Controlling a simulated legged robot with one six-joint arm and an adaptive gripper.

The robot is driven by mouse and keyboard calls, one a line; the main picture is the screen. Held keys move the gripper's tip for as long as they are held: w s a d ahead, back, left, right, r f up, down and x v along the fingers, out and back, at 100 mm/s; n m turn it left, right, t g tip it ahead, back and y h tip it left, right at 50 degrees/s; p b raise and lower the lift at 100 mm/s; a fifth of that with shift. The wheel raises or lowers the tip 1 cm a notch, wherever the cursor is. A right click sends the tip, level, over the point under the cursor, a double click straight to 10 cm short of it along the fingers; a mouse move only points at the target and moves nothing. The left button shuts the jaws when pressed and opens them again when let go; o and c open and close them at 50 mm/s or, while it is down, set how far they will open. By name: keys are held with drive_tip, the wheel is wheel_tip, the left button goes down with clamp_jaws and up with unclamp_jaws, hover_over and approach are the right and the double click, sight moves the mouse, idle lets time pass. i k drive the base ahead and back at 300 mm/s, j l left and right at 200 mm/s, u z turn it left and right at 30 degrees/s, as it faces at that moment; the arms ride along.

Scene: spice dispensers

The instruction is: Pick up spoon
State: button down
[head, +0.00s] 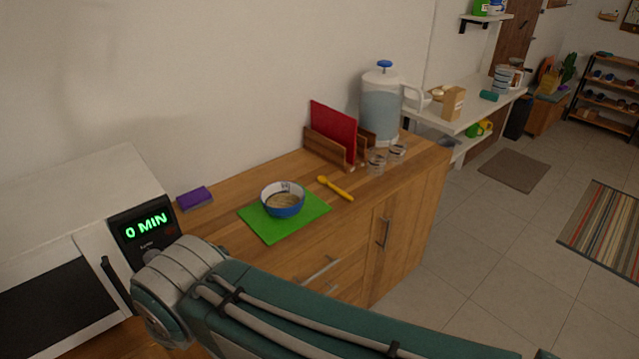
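A yellow spoon (335,188) lies on the wooden counter, just right of a green mat (268,231). Its broad end points up and left, and its handle runs down and right. A blue and white bowl (283,205) with pale brownish contents stands on the mat, left of the spoon. The spoon lies apart from the bowl. My teal and grey arm crosses the lower part of the head view, in front of the counter. My gripper is not visible in this view.
A microwave (75,225) reading "0 MIN" stands at left, with a purple sponge (194,198) beside it. Behind the spoon are a wooden rack holding a red board (333,131), glasses (377,162) and a water dispenser (381,112). Bare counter surrounds the spoon's right side.

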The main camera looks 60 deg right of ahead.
sight(322, 180)
drive_tip(key=z, duration=2.05)
